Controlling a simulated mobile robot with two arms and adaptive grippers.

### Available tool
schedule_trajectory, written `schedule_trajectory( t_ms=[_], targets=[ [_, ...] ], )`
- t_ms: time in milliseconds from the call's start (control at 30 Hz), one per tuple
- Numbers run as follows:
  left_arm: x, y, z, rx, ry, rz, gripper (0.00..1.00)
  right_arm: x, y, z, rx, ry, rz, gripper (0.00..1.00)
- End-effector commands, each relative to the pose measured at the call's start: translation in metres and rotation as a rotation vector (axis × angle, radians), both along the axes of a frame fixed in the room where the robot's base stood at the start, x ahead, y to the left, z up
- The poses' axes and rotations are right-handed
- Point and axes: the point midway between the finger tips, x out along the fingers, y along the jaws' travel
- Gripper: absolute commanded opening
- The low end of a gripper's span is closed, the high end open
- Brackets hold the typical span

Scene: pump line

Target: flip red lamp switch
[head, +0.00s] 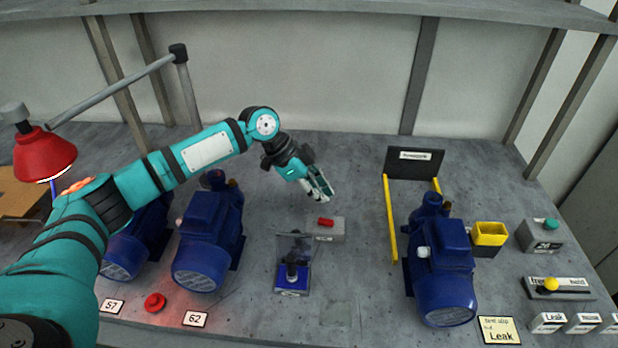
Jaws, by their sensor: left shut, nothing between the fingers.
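A red switch (326,222) sits on top of a small grey box (330,235) in the middle of the bench. My left gripper (326,197) is shut and empty, pointing down and to the right. It is just behind and above the red switch and looks apart from it. A red lamp (45,155) hangs on a grey arm at the left, with a lit rim. A round red button (154,302) is on the bench front, in a reddish glow. My right gripper is out of view.
A blue base with a black lever and a clear cover (292,265) stands just in front of the grey box. Blue pumps (208,240) stand at left, and another (440,260) at right beside yellow rails (390,217). The bench between the grey box and the rails is clear.

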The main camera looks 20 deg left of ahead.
Motion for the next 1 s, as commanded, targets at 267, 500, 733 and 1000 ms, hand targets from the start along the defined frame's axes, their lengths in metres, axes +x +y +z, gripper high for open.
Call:
schedule_trajectory(
  t_ms=[267, 500, 733, 1000],
  targets=[
    [0.003, -0.012, -0.045, 0.002, 0.003, 0.003, 0.00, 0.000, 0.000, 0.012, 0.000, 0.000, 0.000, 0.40],
    [0.003, -0.010, -0.063, 0.000, 0.000, 0.002, 0.00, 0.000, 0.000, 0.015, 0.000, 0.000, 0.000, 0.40],
    [0.003, -0.009, -0.064, 0.000, 0.000, 0.001, 0.00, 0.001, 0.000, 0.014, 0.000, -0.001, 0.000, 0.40],
    [0.001, -0.006, -0.078, -0.059, -0.011, 0.005, 0.00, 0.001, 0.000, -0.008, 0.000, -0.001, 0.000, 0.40]
  ],
)
